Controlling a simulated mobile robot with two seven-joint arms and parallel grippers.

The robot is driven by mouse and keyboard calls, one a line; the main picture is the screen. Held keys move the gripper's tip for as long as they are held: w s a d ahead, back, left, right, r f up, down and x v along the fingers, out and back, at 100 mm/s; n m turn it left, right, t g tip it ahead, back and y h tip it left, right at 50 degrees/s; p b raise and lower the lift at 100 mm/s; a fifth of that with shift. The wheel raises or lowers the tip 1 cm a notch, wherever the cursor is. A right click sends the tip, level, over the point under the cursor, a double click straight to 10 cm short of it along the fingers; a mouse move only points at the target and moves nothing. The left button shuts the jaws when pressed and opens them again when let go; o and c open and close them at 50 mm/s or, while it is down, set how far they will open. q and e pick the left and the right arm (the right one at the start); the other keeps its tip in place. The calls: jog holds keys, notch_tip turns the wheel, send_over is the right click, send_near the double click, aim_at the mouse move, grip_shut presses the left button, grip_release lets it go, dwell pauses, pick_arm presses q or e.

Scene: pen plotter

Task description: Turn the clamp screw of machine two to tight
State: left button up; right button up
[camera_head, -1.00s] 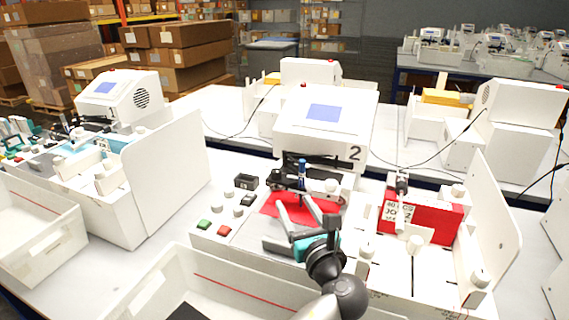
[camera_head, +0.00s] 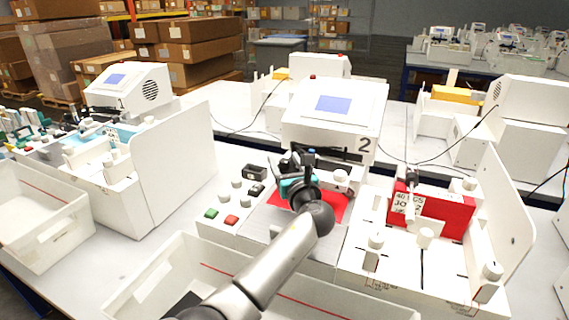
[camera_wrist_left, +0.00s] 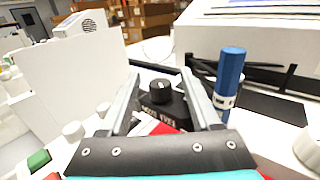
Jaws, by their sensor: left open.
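Machine two (camera_head: 335,110) is the white plotter with a "2" on its front and a screen on top. A blue pen (camera_wrist_left: 230,72) stands upright at its carriage, just right of my fingers in the left wrist view. A small black box (camera_head: 255,172) left of the red sheet (camera_head: 335,205) carries a black knob (camera_wrist_left: 160,88), with blurred lettering below it. My left gripper (camera_wrist_left: 159,80) is open, and the knob appears between its fingers, apparently beyond the tips. In the head view my left gripper (camera_head: 298,165) hides much of the carriage. I cannot make out the clamp screw for certain.
Grey, green and red buttons (camera_head: 231,221) lie left of the red sheet. A white bin (camera_head: 215,262) stands in front. A red box (camera_head: 430,207) and white knobs are at right. Machine one (camera_head: 130,90) and its white side panel (camera_head: 175,150) are at left.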

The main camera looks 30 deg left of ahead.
pick_arm(q)
jog(key=shift+w+a, duration=0.1)
jog(key=shift+w, duration=0.05)
grip_shut()
dwell(0.5)
